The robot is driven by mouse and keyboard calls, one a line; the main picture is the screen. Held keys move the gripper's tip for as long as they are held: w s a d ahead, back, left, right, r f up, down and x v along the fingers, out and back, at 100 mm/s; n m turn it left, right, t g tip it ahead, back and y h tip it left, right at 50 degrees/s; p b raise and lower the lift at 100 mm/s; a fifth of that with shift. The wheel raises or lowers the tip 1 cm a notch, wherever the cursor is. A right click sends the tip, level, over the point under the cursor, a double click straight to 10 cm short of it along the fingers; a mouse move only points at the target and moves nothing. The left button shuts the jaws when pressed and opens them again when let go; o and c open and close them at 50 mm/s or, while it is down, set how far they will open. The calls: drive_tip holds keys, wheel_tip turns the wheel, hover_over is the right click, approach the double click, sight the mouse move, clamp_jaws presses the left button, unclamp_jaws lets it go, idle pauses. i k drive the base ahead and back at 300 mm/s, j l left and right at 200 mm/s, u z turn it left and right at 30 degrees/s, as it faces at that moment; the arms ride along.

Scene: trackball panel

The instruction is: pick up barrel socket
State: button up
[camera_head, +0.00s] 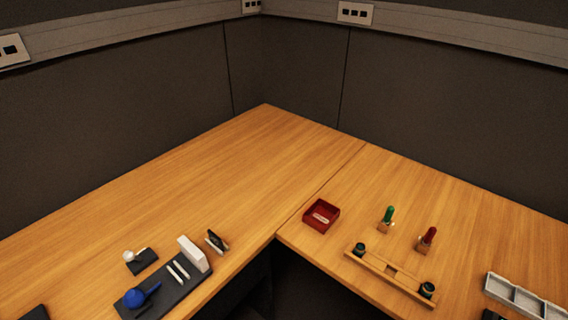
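I cannot tell for certain which thing is the barrel socket. Two short dark cylinders with teal tones stand at the ends of a wooden rail on the right-hand desk: a left cylinder (359,249) and a right cylinder (427,290). The wooden rail (393,276) has a notch near its middle. A red square tray (321,215) behind it holds a small pale item too small to make out. My gripper is not in view.
A green-handled tool (389,215) and a red-handled tool (427,238) stand in wooden blocks. A grey compartment tray (515,296) is at far right. A dark mat (165,293) holds a blue bulb (135,298). The desk's back corner is clear.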

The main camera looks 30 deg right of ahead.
sight(360, 247)
drive_tip(key=i+j+z, duration=0.1)
drive_tip(key=j+z, duration=0.2)
drive_tip(key=j, duration=0.25)
drive_tip(key=j+z, duration=0.3)
drive_tip(key=j, duration=0.2)
drive_tip(key=z, duration=1)
